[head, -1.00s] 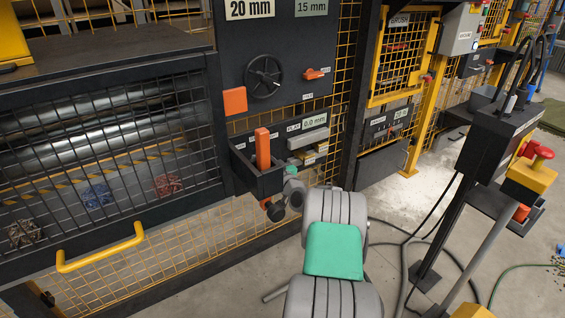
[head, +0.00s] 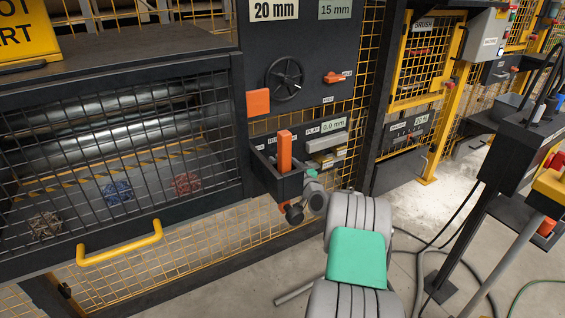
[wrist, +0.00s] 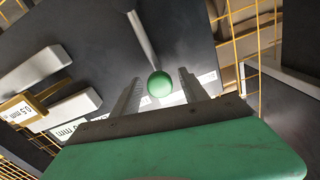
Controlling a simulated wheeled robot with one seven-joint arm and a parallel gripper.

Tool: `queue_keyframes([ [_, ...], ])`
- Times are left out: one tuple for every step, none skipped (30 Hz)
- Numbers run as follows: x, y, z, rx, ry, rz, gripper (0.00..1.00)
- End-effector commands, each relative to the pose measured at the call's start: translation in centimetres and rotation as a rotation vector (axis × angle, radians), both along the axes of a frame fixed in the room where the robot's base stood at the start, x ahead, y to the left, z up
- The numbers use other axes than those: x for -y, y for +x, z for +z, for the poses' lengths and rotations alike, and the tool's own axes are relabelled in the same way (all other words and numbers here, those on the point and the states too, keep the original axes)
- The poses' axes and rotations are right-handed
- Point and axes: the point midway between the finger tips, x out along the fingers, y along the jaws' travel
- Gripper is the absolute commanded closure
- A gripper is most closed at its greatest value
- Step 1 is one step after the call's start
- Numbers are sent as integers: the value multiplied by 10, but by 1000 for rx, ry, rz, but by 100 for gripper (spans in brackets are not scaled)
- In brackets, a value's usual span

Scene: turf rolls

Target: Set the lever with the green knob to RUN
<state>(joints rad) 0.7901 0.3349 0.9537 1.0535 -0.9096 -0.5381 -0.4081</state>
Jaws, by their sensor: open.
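The lever shows in the wrist view as a thin grey rod (wrist: 142,38) that ends in a round green knob (wrist: 159,84). My gripper (wrist: 158,92) is open, with one finger on each side of the knob in the picture. I cannot tell whether the knob lies fully between the fingers or a little beyond them. No contact is visible. A white label strip (wrist: 207,79) lies behind the knob and fingers, and its words cannot be read. In the head view my arm hides the knob and most of my gripper.
In the head view, an orange handle (head: 285,150) stands in a dark box (head: 291,186) beside my arm. A handwheel (head: 284,78) is above. Yellow mesh (head: 205,246) runs below.

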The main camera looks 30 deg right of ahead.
Motion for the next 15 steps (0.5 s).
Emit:
queue_keyframes([
  [1, -4, 1, -1, 0, -2, 48],
  [1, -7, 1, -1, 0, -2, 48],
  [1, -14, 2, -2, 2, -3, 48],
  [1, -19, 2, -2, 2, -4, 48],
  [1, -26, 3, -1, 2, -5, 48],
  [0, -35, 2, -3, 3, -5, 48],
  [1, -41, 3, -1, 2, -5, 48],
  [0, -48, 2, -2, 3, -5, 48],
  [0, -56, 3, -1, 2, -5, 48],
  [-1, -61, 2, -2, 2, -5, 48],
  [-1, -65, 2, -1, 2, -3, 48],
  [-1, -70, 1, -3, 2, -4, 48],
  [-2, -73, 1, -1, 2, -3, 48],
  [-2, -75, 1, 0, 1, -1, 48],
  [-3, -77, 1, -1, 1, -1, 48],
])
